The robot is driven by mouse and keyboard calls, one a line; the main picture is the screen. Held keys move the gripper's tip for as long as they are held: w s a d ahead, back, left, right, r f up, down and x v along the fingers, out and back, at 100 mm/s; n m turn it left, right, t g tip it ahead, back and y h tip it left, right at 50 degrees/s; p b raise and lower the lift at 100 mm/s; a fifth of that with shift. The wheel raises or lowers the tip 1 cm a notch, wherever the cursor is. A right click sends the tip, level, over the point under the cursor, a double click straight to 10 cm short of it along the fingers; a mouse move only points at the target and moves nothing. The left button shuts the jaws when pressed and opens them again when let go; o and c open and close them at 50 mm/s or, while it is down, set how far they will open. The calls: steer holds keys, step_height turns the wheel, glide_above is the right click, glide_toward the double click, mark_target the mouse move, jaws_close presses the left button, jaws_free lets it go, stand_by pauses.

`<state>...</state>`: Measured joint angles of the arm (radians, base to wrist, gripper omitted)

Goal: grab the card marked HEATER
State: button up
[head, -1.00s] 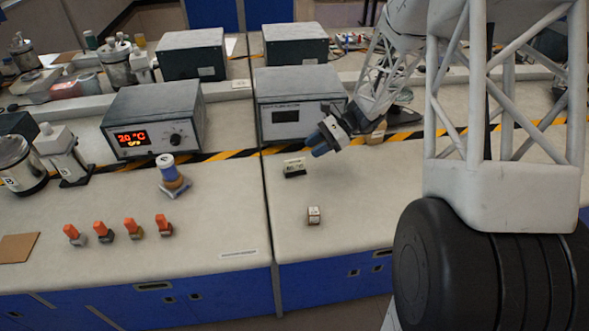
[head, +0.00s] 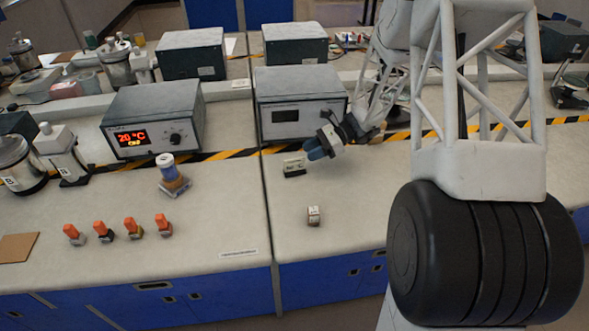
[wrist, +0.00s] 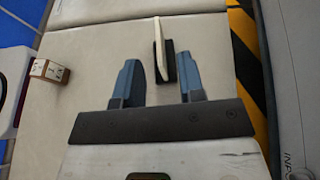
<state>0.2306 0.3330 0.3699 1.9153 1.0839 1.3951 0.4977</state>
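A small pale card (head: 293,164) stands upright in a dark holder (head: 295,174) on the right bench. It has dark print, too small to read as HEATER. In the wrist view the card (wrist: 159,45) is seen nearly edge-on with its dark base behind it. My gripper (head: 318,149) is just right of the card in the head view.
A small marked cube (head: 314,215) sits in front of the card; it also shows at left in the wrist view (wrist: 50,72). A grey instrument box (head: 300,110) stands behind, past the striped tape (head: 225,155). Several orange-topped pieces (head: 130,228) stand left. Bench around the card is clear.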

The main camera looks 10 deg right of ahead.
mark_target(295, 160)
steer(key=shift+a+f, duration=0.25)
steer(key=shift+a, duration=0.25)
steer(key=shift+s, duration=0.1)
steer(key=shift+x, duration=2.55)
jaws_close()
